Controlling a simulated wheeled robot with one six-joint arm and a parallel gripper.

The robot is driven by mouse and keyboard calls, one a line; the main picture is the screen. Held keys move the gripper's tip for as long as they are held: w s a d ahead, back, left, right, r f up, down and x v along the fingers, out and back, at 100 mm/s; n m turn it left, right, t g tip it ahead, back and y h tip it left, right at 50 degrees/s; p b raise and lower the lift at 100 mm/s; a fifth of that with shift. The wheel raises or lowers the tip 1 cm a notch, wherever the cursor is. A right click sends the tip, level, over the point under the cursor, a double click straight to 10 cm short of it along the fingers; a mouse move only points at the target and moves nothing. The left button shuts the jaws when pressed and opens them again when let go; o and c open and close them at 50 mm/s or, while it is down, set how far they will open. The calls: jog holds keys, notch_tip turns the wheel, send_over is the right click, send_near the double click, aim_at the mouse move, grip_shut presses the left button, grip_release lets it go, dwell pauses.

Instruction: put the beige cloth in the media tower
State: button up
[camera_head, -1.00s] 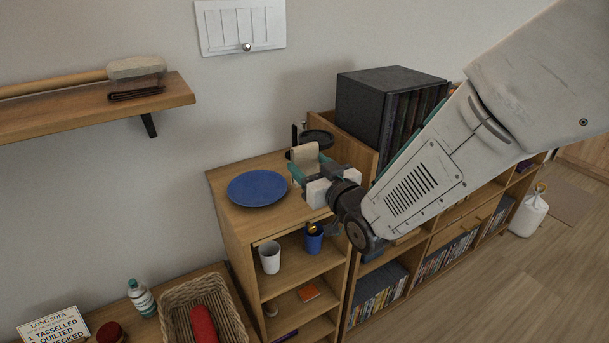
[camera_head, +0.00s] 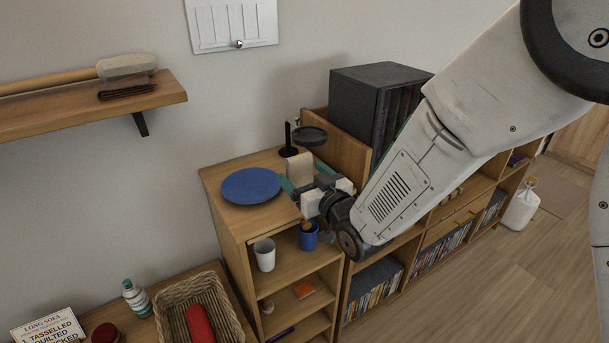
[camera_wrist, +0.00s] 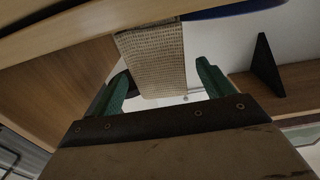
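The beige cloth (camera_head: 300,168) stands upright at the top of the narrow wooden shelf unit, probably the media tower (camera_head: 236,242). My gripper (camera_head: 305,178) is at the cloth, right of the blue plate (camera_head: 251,186). In the wrist view the woven cloth (camera_wrist: 155,62) lies between the two green fingers of my gripper (camera_wrist: 163,85), with a clear gap at the right finger. The fingers look open. A wooden board edge hides one end of the cloth, so I cannot tell whether it touches the top board.
A black stand (camera_head: 310,136) rises behind the cloth. A white cup (camera_head: 264,254) and a blue cup (camera_head: 308,238) sit on the unit's shelf. A dark case of discs (camera_head: 372,95) stands to the right. A wicker basket (camera_head: 238,327) is at lower left.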

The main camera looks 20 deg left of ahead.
jog(key=shift+s+r, duration=0.1)
jog(key=shift+r, duration=0.05)
jog(key=v, duration=1.2)
jog(key=w+d+r+m+g+h, duration=0.1)
jog(key=d+r+m+h, duration=0.3)
jog(key=d, duration=0.7)
jog(key=w+d+m+g+h, duration=0.1)
jog(key=w+d+h, duration=0.1)
jog(key=d+h, duration=0.65)
jog(key=s+d+r+m+g, duration=0.2)
jog(key=s+d+m+g, duration=0.1)
jog(key=s+d, duration=0.7)
jog(key=shift+s+d+r+g+h, duration=0.35)
jog(key=shift+d+g, duration=0.35)
jog(key=shift+d, duration=0.45)
jog(key=shift+o, duration=0.6)
jog(key=s+d+r+m+g, duration=0.1)
jog(key=s+d+g, duration=0.1)
jog(key=s, duration=0.4)
jog(key=s+d+r+g, duration=0.1)
jog(key=s+d+g, duration=0.1)
jog(key=s, duration=0.5)
jog(key=shift+r+m, duration=0.25)
jog(key=shift+m, duration=0.15)
